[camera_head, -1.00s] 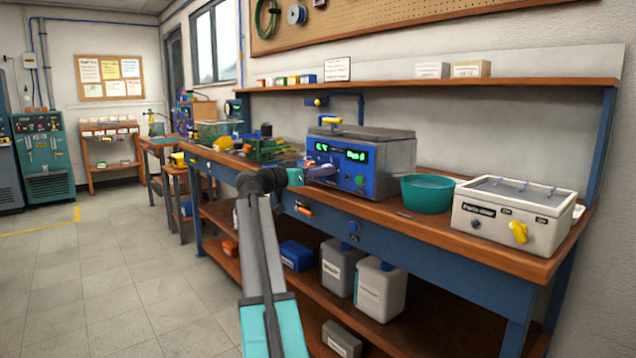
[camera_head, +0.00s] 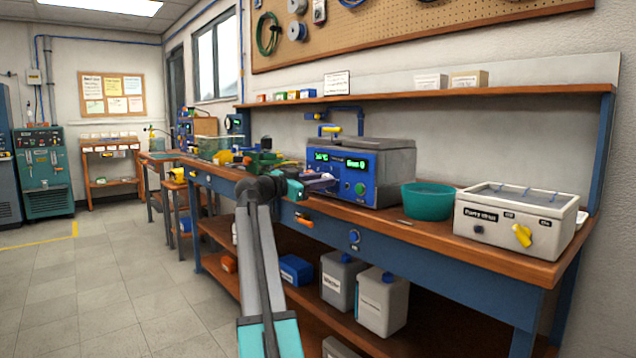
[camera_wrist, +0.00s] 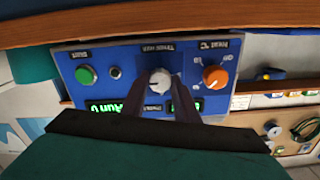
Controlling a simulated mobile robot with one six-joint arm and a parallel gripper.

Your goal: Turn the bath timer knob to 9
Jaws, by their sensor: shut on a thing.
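The bath unit (camera_head: 360,172) is a blue-fronted grey box on the bench with green displays. In the wrist view its panel (camera_wrist: 130,75) appears upside down. The white timer knob (camera_wrist: 159,79) sits in the middle of the panel, between a green start button (camera_wrist: 86,75) and an orange heat knob (camera_wrist: 215,77). My gripper (camera_wrist: 160,84) has its two dark fingers closed on either side of the white knob. In the head view my gripper (camera_head: 320,182) is at the front of the unit and hides the knob. The knob's pointer and scale are too small to read.
A teal bowl (camera_head: 427,200) and a white box with a yellow handle (camera_head: 513,222) stand to the right on the bench. A shelf (camera_head: 440,93) runs above. Jugs (camera_head: 381,300) stand on the lower shelf. The floor at left is clear.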

